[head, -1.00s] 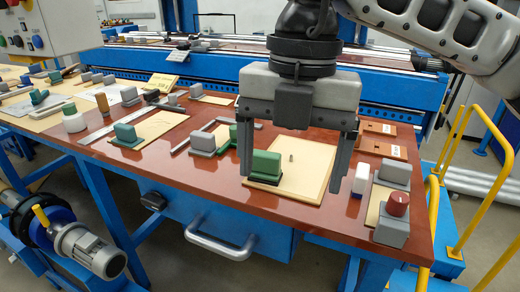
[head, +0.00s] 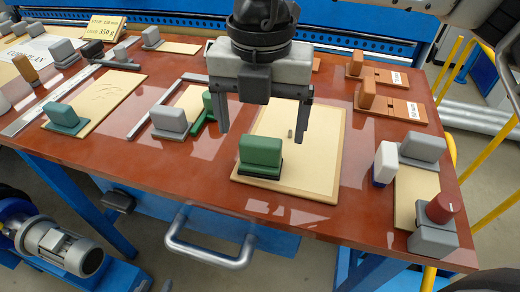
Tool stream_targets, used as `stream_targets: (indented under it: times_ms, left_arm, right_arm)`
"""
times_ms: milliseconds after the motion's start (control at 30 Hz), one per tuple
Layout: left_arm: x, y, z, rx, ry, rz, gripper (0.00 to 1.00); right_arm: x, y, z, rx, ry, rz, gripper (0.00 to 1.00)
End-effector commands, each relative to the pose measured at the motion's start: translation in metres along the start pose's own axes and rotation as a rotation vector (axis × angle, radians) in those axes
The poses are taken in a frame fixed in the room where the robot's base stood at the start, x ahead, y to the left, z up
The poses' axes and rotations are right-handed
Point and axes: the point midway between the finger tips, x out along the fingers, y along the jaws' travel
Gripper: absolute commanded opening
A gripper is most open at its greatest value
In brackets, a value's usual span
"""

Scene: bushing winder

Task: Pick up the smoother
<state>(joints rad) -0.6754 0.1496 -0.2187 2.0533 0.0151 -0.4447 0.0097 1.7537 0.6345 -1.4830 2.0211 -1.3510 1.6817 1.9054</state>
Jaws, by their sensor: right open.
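No thing here is labelled as the smoother. A green block with a dark base (head: 261,156) stands on the front left part of a pale wooden board (head: 318,165), and it looks like a hand tool. My right gripper (head: 261,136) is open, pointing down, with its two fingers spread above the board around the green block's width. Nothing is between its fingers. My left gripper is not in view.
Left of the board are a grey block (head: 169,121) and another green block (head: 67,119). To the right stand a white block (head: 385,163), grey blocks and a red knob (head: 443,208). Orange blocks (head: 366,95) lie behind. A drawer handle (head: 210,250) sticks out in front.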

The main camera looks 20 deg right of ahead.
Motion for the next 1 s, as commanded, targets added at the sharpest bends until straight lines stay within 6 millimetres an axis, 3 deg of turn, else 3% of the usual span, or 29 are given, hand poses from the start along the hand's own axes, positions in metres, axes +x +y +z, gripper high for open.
stream_targets:
  times_ms: [333,600,900,1000]
  left_arm:
    - [-0.001,0.000,-0.010,-0.002,0.012,-0.003,0.36]
    - [-0.004,-0.003,-0.018,0.003,0.023,-0.009,0.36]
    - [-0.002,-0.004,-0.011,0.003,0.010,-0.012,0.36]
    - [-0.002,-0.004,-0.011,0.003,0.009,-0.012,0.36]
  right_arm:
    - [0.030,0.000,0.002,0.001,0.002,-0.002,0.85]
    - [0.068,0.001,0.007,0.001,0.002,-0.002,0.85]
    - [0.074,0.001,0.007,0.000,-0.001,0.000,0.85]
    - [0.074,0.001,0.007,0.000,-0.001,0.000,0.58]
